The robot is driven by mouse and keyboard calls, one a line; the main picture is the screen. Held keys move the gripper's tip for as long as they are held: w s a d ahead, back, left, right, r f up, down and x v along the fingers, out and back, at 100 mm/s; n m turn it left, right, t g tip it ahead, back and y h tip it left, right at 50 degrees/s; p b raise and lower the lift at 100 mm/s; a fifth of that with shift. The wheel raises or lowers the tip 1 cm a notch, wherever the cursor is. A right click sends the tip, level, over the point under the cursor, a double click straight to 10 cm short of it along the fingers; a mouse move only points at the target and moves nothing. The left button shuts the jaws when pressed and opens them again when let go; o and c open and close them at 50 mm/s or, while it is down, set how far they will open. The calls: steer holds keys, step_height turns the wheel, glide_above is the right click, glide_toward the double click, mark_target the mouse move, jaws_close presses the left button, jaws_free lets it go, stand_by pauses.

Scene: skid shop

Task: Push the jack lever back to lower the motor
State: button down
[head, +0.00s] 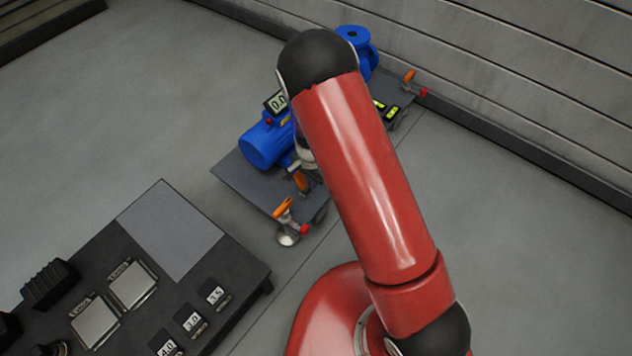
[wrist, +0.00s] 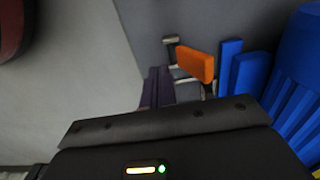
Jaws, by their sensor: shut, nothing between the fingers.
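The blue motor (head: 266,145) sits on a dark grey skid plate (head: 240,185), partly behind my red arm. An orange lever handle (head: 300,181) shows beside the motor at the arm's edge. In the wrist view an orange handle (wrist: 195,64) sits on a small metal bracket, next to upright blue parts and the ribbed blue motor (wrist: 300,80). My gripper (wrist: 157,86) is shut and empty, its dark fingers just left of and slightly below that handle. I cannot tell whether they touch it. In the head view the gripper is mostly hidden behind my arm.
Another orange lever with a red knob (head: 284,208) stands at the skid's near corner, and one more (head: 409,77) at the far right. A small display (head: 277,101) reads near the motor. A blue pump (head: 357,45) is behind. A dark bench (head: 170,235) stands lower left.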

step_height(320, 180, up, 6)
steer(key=p, duration=0.4)
stand_by(0.4)
steer(key=s+d+r+n+t+y+p, duration=0.1)
steer(key=s+d+r+n, duration=0.15)
steer(key=r, duration=1.05)
steer(key=s+d+r+n+t+y, duration=0.15)
steer(key=d+r, duration=0.25)
steer(key=r, duration=0.9)
steer(key=s+d+r+n+t+h, duration=0.1)
steer(key=s+d+r, duration=0.4)
steer(key=s+r, duration=0.2)
steer(key=s+d+r+n+t+h+p, duration=0.1)
steer(key=s+d+r+n+t, duration=0.1)
steer(key=s+d+r, duration=0.2)
steer(key=s+r, duration=0.3)
steer(key=s, duration=0.4)
steer(key=shift+d+n, duration=0.3)
steer(key=shift+d, duration=0.05)
steer(key=shift+h, duration=0.25)
